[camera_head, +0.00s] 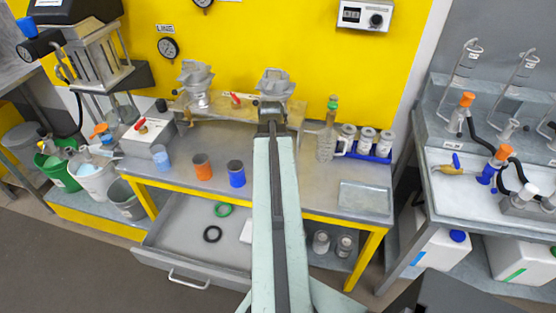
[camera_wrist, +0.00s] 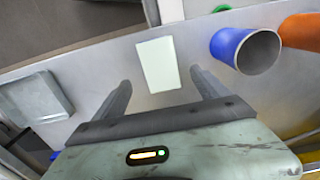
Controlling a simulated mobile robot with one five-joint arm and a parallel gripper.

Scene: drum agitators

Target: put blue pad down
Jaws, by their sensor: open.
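My gripper (camera_wrist: 160,78) is open, with its two dark fingers apart. A pale, whitish rectangular pad (camera_wrist: 157,62) lies flat on the grey metal bench top, between and just beyond the fingertips in the wrist view. No finger visibly touches it. It looks almost white there, with no clear blue. In the head view my gripper (camera_head: 271,110) is over the middle of the bench (camera_head: 325,185), and my arm hides the pad.
A blue cup (camera_head: 236,173) and an orange cup (camera_head: 203,167) stand left of my arm. A shallow metal tray (camera_head: 364,197) lies to the right. A glass jug (camera_head: 327,143) stands behind.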

